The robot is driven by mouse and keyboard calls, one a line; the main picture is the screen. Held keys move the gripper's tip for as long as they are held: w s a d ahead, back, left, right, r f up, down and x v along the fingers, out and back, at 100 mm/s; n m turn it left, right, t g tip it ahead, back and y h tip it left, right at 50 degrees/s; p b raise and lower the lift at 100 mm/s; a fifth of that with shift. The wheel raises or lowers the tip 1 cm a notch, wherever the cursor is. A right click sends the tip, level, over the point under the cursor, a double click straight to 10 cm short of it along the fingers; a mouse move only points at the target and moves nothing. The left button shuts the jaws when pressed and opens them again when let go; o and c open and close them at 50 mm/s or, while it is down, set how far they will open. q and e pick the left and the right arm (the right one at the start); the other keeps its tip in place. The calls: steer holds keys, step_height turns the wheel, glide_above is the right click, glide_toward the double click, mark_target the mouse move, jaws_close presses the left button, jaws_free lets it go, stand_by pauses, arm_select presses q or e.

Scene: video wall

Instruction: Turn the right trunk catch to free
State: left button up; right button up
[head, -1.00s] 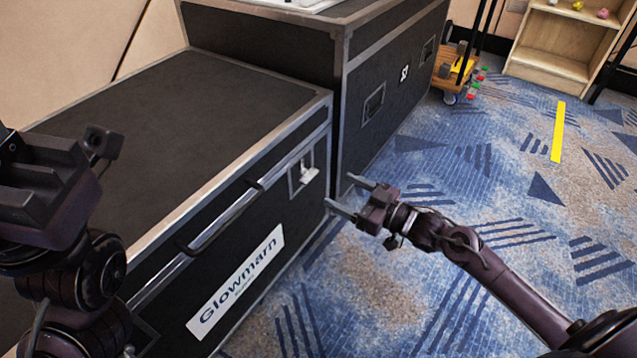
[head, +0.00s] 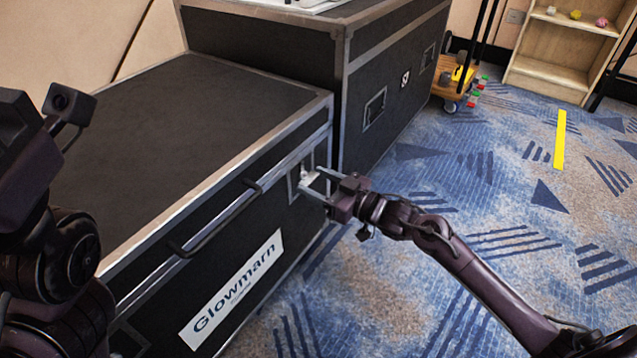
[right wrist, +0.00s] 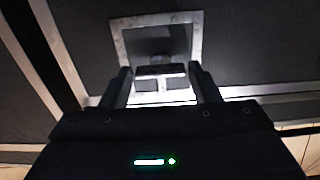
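The black trunk (head: 170,120) with metal edges stands at the left in the head view. Its right catch (head: 305,177) is a small light metal piece in a square recessed plate near the front's right end. In the right wrist view the catch (right wrist: 160,84) lies between the finger ends, below a dark recess in the plate. My right gripper (head: 311,182) is open, its two fingers reaching to the catch, one on each side. I cannot tell whether they touch it. My left gripper is not clearly seen; only dark parts of my left arm show at the left edge.
A bar handle (head: 215,222) and a white Glowmarn label (head: 232,290) are on the trunk's front. A taller black case (head: 375,85) stands close behind the catch. Open carpet (head: 400,290) lies to the right, with a wooden shelf (head: 555,65) and small cart farther back.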

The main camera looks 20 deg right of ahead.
steer(key=c, duration=0.5)
steer(key=shift+c, duration=0.2)
